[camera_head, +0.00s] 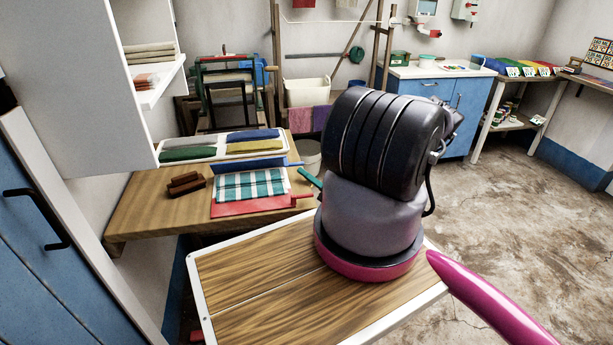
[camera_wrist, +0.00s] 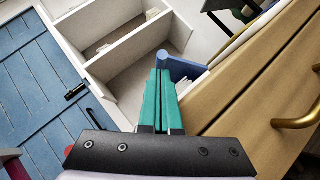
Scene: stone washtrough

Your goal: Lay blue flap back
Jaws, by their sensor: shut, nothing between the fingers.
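The blue flap (camera_head: 248,169) stands raised, behind a teal-and-white striped cloth (camera_head: 250,186) on the wooden table. Its exact tilt is hard to tell. A blue peg sticks out at its right end. The red flap (camera_head: 250,208) lies flat in front, with a red peg at its right. My gripper's green fingers (camera_head: 311,180) show just right of the flaps, partly hidden by my arm. In the wrist view my gripper (camera_wrist: 165,76) is shut and empty. The blue flap (camera_wrist: 184,70) and its rounded peg end appear close beyond the fingertips; contact cannot be told.
A white tray (camera_head: 218,147) of folded coloured cloths lies behind the blue flap. Brown blocks (camera_head: 185,184) sit to its left on the wooden table (camera_head: 150,205). A white shelf unit (camera_head: 150,97) overhangs the table's left back. The table's front left is clear.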

